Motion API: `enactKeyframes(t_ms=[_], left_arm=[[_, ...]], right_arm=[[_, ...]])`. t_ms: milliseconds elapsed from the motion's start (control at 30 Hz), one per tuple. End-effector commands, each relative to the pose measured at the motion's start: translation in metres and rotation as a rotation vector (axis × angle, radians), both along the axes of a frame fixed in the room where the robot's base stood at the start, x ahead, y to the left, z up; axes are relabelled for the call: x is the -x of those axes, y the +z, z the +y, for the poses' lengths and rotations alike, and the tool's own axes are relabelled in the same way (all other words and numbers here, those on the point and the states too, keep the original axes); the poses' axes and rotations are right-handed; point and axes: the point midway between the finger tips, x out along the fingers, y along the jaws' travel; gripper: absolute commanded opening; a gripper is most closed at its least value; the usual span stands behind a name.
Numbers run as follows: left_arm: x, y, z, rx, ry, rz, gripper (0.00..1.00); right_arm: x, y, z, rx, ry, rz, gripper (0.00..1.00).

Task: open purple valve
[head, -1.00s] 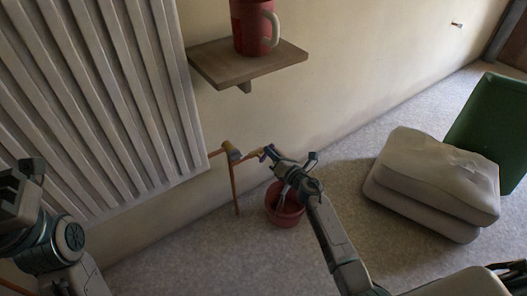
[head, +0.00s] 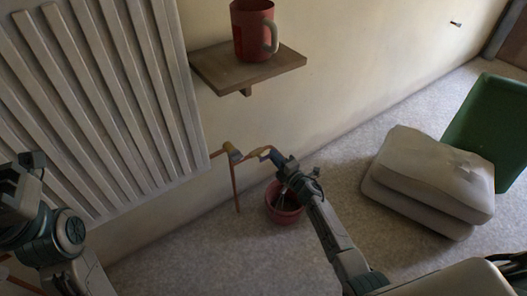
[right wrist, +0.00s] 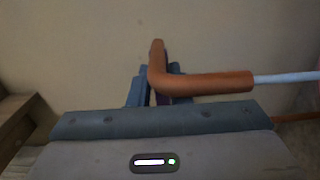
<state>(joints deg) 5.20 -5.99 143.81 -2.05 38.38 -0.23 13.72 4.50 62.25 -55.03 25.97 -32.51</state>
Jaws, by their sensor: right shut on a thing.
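My right gripper (head: 278,157) reaches the copper pipework beside the radiator. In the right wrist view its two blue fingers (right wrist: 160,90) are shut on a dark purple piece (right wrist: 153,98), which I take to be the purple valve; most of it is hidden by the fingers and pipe. A bent copper pipe (right wrist: 205,84) passes in front of the fingers, with a pale pipe joined at its right end. In the head view, a brass-coloured fitting (head: 232,153) sits on the pipe left of the gripper. My left gripper (head: 18,182) is at the left edge, away from the pipes; its jaw opening is unclear.
A white radiator (head: 110,100) hangs on the wall at left. A wooden shelf (head: 215,74) with a red mug (head: 252,32) is above the pipes. A red bucket (head: 286,212) stands below my right gripper. Pale sacks (head: 430,175) and a green bin (head: 490,125) are at right.

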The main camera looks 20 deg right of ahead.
Motion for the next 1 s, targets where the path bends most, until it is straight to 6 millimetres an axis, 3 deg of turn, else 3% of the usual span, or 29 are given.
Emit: enactKeyframes(t_ms=[67,100,200,533,1000], left_arm=[[0.000,-0.001,0.000,0.000,0.000,0.000,0.38],[0.000,-0.001,0.000,0.000,0.000,0.000,0.38],[0.000,-0.001,0.000,0.000,0.000,0.000,0.38],[0.000,0.002,0.000,0.000,0.000,0.000,0.38],[0.000,0.020,0.000,0.000,0.000,0.000,0.38]], right_arm=[[0.000,-0.001,-0.001,0.002,-0.002,0.000,0.01],[0.000,0.000,-0.001,0.003,-0.002,0.000,0.19],[-0.001,0.000,-0.001,0.004,-0.002,-0.001,0.36],[0.004,0.001,-0.002,0.006,-0.002,-0.002,0.36],[0.057,0.002,-0.021,0.007,-0.001,-0.001,0.36]])
